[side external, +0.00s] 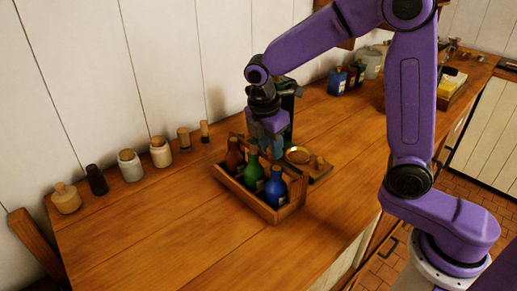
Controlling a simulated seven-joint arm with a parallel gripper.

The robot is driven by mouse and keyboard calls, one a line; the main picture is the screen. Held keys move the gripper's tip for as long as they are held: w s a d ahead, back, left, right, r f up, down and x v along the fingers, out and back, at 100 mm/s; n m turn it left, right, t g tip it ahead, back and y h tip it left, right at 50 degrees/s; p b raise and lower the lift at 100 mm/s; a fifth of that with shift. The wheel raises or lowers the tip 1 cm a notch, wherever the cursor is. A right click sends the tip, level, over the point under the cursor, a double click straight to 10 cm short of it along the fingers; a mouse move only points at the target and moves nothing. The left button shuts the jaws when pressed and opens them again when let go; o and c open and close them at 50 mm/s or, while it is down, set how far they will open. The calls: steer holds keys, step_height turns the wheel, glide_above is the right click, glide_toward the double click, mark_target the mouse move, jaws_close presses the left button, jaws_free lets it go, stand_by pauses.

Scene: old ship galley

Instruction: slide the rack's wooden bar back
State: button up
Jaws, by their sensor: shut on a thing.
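The wooden rack (243,195) stands on the wooden counter and holds a brown bottle (234,157), a green bottle (253,172) and a blue bottle (275,188) in a row. My gripper (268,143) points down at the rack's far side, just behind the bottle necks. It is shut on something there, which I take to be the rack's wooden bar. The fingertips and most of the bar are hidden or too small to make out, so I cannot tell how far along the rack the bar sits.
A brass pan (298,155) stands right of the rack, close to a dark upright object (287,100). Several jars, including a white one (130,166), line the wall at left. The counter's front left (170,240) is clear.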

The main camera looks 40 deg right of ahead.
steer(key=shift+d, duration=1.95)
steer(key=o, duration=1)
steer(key=shift+r, duration=0.15)
steer(key=shift+r, duration=3.4)
